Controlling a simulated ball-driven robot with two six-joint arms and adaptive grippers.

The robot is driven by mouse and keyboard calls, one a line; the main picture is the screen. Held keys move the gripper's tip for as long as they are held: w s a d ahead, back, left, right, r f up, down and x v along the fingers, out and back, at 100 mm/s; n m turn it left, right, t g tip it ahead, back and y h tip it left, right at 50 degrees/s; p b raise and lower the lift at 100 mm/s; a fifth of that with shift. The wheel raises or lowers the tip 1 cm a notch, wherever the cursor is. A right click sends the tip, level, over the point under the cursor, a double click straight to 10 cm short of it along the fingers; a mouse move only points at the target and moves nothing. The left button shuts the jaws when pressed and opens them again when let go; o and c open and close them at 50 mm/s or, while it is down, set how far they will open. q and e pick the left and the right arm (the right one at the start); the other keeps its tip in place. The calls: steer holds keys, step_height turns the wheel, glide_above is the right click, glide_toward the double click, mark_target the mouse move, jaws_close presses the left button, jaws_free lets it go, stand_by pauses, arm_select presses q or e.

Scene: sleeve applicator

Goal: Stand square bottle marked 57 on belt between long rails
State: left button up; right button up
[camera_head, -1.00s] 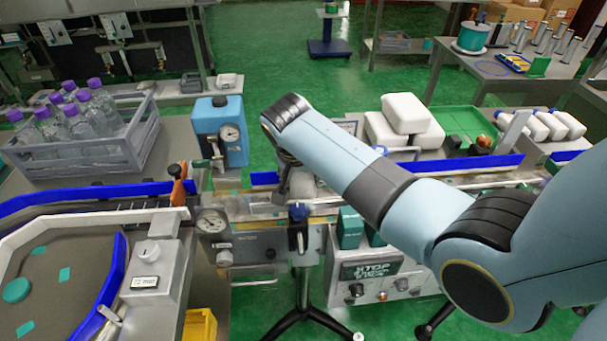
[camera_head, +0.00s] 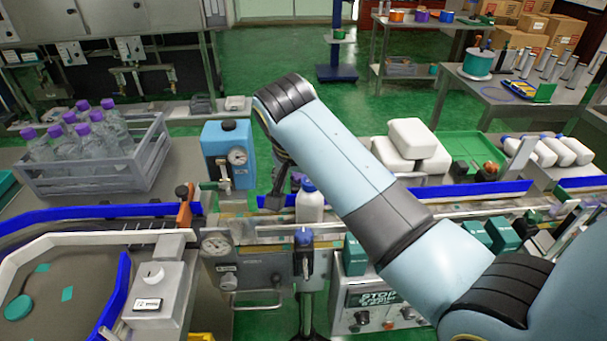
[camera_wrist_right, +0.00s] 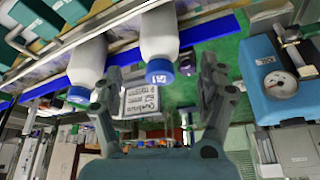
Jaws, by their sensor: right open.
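A white bottle with a blue cap (camera_head: 310,207) stands upright on the belt, in front of the blue back rail (camera_head: 272,201) and behind the pale front rail (camera_head: 270,232). In the right wrist view its white body (camera_wrist_right: 159,38) hangs from the top, with a small mark on the cap that I cannot read surely. My right gripper (camera_head: 282,193) is open beside this bottle, to its left. In the right wrist view the open fingers (camera_wrist_right: 158,92) lie on either side of the bottle's cap, with gaps. My left gripper is out of view.
A blue gauge box (camera_head: 226,153) is left of the gripper. A crate of purple-capped bottles (camera_head: 95,178) stands at left. White containers (camera_head: 412,140) lie behind my arm.

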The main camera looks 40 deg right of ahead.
steer(key=shift+v, duration=1.5)
steer(key=shift+d, duration=0.1)
